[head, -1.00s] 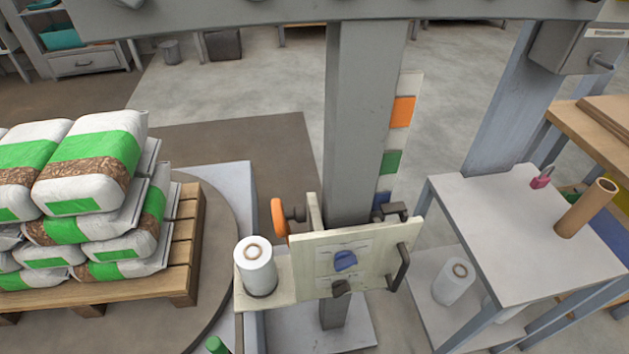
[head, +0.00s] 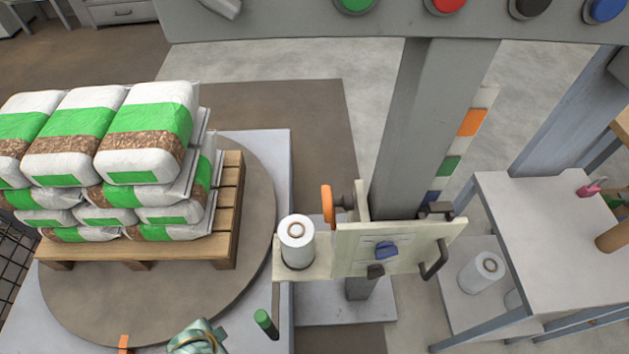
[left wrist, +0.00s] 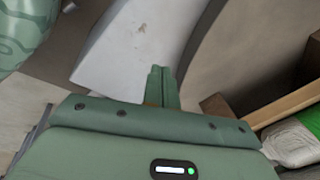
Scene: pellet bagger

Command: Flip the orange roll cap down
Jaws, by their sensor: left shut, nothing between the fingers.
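The orange roll cap (head: 327,205) stands upright, nearly edge-on, on a dark hinge at the back of the cream film carriage (head: 352,257), in the head view. It is raised above and behind the white film roll (head: 297,243), whose top is uncovered. My left gripper (left wrist: 161,72) shows in the left wrist view, with its two green fingers together and nothing between them. It is over the grey floor plate and apart from the cap, which does not show in that view.
A pallet (head: 228,205) of stacked bags stands on the round turntable (head: 262,190) at left. A grey column (head: 405,130) rises behind the carriage. A green-tipped rod (head: 265,320) stands in front. A grey table (head: 530,230) is at right. A button panel (head: 300,18) crosses the top.

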